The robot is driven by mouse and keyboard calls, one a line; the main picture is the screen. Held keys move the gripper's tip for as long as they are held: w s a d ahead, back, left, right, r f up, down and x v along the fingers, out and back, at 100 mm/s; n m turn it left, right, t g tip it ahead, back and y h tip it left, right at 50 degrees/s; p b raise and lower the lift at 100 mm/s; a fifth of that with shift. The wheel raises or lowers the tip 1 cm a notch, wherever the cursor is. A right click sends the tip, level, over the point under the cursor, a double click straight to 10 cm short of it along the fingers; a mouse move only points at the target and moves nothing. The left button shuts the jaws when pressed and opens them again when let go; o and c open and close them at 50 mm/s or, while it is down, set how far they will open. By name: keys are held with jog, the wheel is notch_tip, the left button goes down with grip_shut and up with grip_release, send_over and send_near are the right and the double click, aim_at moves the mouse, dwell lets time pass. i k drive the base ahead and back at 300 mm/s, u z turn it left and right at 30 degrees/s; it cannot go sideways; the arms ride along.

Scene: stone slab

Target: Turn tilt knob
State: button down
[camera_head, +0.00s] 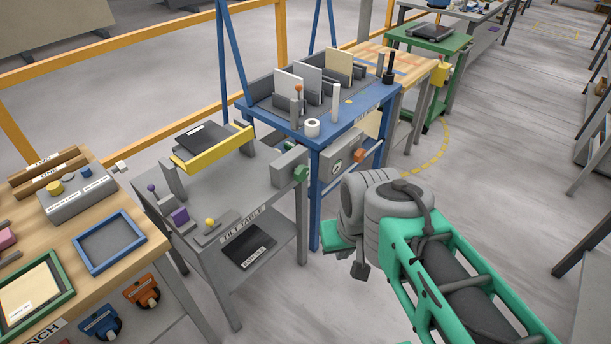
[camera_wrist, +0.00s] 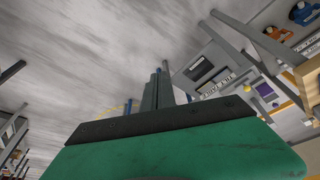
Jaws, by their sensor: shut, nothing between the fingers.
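The grey tilt table (camera_head: 262,203) stands left of centre in the head view, labelled TILT TABLE. A green knob (camera_head: 301,173) is at its right end, on a grey block. A yellow ball knob (camera_head: 210,222) and a purple ball knob (camera_head: 151,188) are at its front left. I cannot tell which is the tilt knob. A tilted plate with a yellow front edge (camera_head: 214,150) stands on top. My gripper (camera_wrist: 157,80) is shut and empty. In the head view its green body is right of the table, apart from the green knob.
A blue-framed bench (camera_head: 318,141) with upright panels and a white roll stands behind the table. A wooden workbench (camera_head: 143,232) with frames is at the left. An orange rail (camera_head: 120,42) runs behind. The floor (camera_head: 500,190) at the right is open.

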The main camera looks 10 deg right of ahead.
aim_at(300, 173)
jog(key=z, duration=1.7)
jog(key=i, duration=1.7)
jog(key=u, duration=4.6)
